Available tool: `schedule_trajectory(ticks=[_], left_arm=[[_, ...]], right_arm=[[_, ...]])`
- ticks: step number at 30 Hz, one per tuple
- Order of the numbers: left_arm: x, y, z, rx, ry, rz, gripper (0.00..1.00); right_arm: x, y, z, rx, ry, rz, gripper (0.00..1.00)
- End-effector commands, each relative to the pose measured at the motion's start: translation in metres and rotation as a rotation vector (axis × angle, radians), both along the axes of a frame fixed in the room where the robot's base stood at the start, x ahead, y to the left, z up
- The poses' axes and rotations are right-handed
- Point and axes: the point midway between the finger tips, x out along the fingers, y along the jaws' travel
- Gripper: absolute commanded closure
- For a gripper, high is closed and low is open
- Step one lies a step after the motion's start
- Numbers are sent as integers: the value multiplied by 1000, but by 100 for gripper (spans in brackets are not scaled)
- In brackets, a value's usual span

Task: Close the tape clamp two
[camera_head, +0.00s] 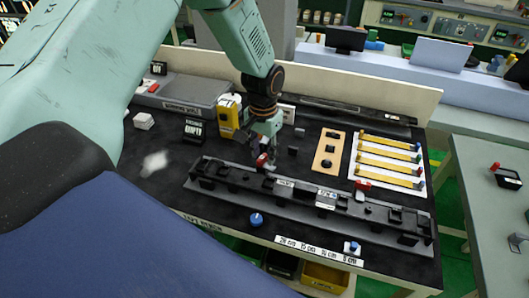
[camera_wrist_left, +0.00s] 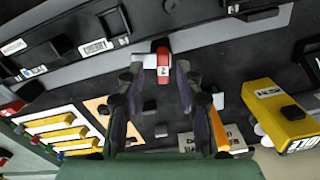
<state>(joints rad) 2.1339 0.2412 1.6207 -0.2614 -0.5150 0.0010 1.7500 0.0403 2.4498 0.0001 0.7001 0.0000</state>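A red tape clamp (camera_head: 262,160) with a "2" on its label sits at the back edge of the long dark rail fixture (camera_head: 232,180). It also shows in the left wrist view (camera_wrist_left: 163,63). My left gripper (camera_head: 267,148) comes down from above, right at this clamp. In the left wrist view its two fingers stand apart, one on each side of the red clamp, and I cannot tell whether they touch it. A second red clamp (camera_head: 362,186) stands farther right along the rail. My right gripper is not in view.
A yellow device (camera_head: 229,115) stands close behind and left of my gripper. An orange plate (camera_head: 329,150) and a white tray with several yellow strips (camera_head: 388,163) lie at the right. A blue knob (camera_head: 256,219) sits in front of the rail.

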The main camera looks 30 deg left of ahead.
Motion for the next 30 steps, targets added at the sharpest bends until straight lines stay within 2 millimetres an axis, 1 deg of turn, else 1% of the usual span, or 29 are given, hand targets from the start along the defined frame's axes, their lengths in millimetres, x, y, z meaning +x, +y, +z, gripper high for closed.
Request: schedule_trajectory(ticks=[1, 5, 13, 25, 26, 30], left_arm=[[0, 0, -5, 0, 1, -1, 64], [1, 0, -12, 1, 1, -3, 64], [4, 1, -13, 1, -1, -3, 64], [4, 1, -13, 0, 0, -3, 98], [4, 1, -13, 0, 0, -3, 100], [3, 1, -13, 1, 1, -4, 100]], right_arm=[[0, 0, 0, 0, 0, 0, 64], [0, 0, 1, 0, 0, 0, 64], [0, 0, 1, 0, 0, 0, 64], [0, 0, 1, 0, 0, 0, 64], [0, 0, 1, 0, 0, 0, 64], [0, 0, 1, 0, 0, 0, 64]])
